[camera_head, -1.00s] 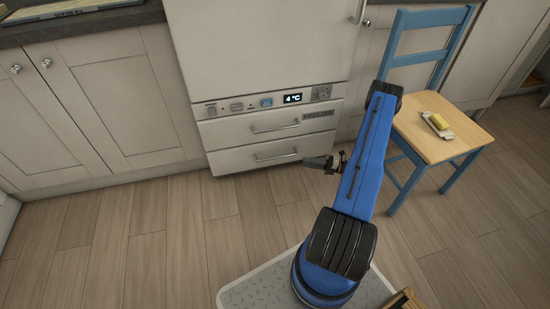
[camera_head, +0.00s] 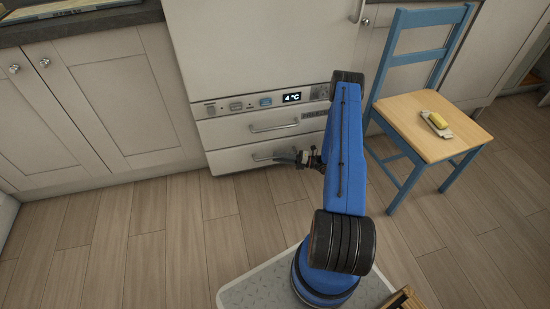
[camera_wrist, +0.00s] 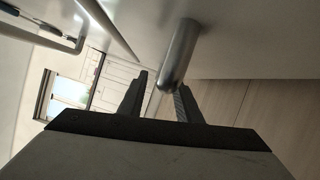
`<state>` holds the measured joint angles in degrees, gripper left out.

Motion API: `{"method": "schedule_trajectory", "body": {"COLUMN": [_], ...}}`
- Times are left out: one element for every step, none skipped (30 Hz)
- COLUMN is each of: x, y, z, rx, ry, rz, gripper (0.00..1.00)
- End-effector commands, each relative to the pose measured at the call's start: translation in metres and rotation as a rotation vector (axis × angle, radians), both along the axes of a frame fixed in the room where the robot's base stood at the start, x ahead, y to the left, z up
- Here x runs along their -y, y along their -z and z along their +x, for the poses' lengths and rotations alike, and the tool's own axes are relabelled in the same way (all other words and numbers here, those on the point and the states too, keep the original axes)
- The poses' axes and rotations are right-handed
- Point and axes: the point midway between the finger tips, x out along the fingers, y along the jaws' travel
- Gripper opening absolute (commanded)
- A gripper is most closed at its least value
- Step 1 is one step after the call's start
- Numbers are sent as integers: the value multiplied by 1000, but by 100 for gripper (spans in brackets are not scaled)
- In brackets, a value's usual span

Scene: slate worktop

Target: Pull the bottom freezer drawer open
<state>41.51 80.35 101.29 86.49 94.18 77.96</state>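The bottom freezer drawer (camera_head: 232,161) is a pale front panel, shut flush, low in the fridge-freezer. Its silver bar handle (camera_head: 262,157) is partly hidden by my gripper (camera_head: 284,158) at its right end. In the wrist view, the handle (camera_wrist: 181,52) reaches down to the fingertips of my gripper (camera_wrist: 163,80). The two dark fingers are apart, with the handle's near end at or just ahead of the gap. I cannot tell whether they touch it.
The upper freezer drawer (camera_head: 230,130) is shut, with its own bar handle (camera_head: 274,127). The floor (camera_head: 130,225) before the drawers is clear on the left.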

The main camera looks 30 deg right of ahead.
Motion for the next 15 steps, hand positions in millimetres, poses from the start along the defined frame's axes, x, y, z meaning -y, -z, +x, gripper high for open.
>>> {"method": "schedule_trajectory", "body": {"x": [-5, -8, -10, -12, -13, -15, -16, -16, -17, -17, -17, -17, -17, -17, -17], "y": [-1, -1, -1, -1, -1, -1, -2, -2, -2, -2, -2, -2, -2, -2, -2], "z": [4, 6, 8, 9, 10, 11, 12, 13, 13, 13, 14, 14, 14, 13, 13], "rx": [0, 0, 0, 0, 0, 0, 0, 0, 0, 0, 0, 0, 0, 0, 0], "ry": [-1, -1, -1, -1, 0, 0, 0, 0, 0, 0, 1, 1, 1, 1, 1], "rz": [0, 0, 0, 0, 0, 0, 0, 0, 0, 0, 0, 0, 0, 0, 0], "gripper": [31, 31, 31, 31, 31, 31, 31, 31, 31, 31, 31, 31, 31, 31, 31]}}
